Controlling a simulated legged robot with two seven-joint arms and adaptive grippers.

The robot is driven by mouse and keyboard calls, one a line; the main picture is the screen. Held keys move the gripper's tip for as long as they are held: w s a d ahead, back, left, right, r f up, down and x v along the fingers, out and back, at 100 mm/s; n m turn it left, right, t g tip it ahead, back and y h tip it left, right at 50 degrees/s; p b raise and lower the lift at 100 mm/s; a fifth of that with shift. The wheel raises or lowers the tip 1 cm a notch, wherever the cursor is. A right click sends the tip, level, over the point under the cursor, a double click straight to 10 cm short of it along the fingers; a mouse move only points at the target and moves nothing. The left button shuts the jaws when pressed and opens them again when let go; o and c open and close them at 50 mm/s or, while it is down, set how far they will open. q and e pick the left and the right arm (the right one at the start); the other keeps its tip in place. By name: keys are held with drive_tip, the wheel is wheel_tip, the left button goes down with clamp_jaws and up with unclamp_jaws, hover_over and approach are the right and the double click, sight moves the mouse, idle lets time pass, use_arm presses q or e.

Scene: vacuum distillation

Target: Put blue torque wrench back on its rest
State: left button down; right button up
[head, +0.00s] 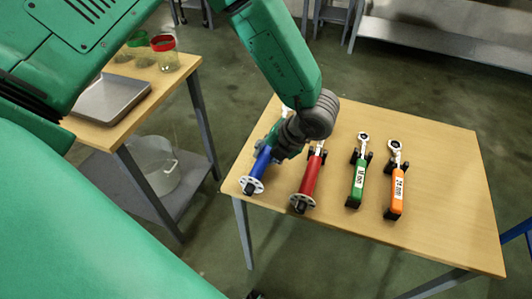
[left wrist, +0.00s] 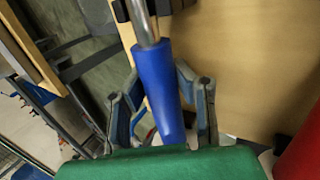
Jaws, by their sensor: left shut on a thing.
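The blue torque wrench (head: 261,163) is at the left end of the wooden table, its blue handle toward the near edge and its upper part mostly hidden behind my left gripper (head: 275,146). In the left wrist view, the gripper's fingers (left wrist: 165,105) lie on both sides of the blue handle (left wrist: 157,85), and the gripper is shut on it. The metal shaft (left wrist: 145,25) runs upward there, near black rest parts (left wrist: 122,10). I cannot tell whether the wrench touches its rest. My right gripper is not in view.
A red wrench (head: 310,178) lies close to the right of the blue one. A green wrench (head: 358,175) and an orange wrench (head: 397,190) lie farther right on black rests. The table's right part (head: 455,190) is clear. A side table at left holds a metal tray (head: 112,98) and jars (head: 164,55).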

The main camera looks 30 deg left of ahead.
use_arm(q)
drive_tip(key=shift+f, duration=0.2)
drive_tip(key=c, duration=1.3)
unclamp_jaws()
drive_tip(key=shift+f, duration=0.1)
drive_tip(key=shift+d+r, duration=0.3)
drive_tip(key=shift+r, duration=0.15)
drive_tip(key=v, duration=1.1)
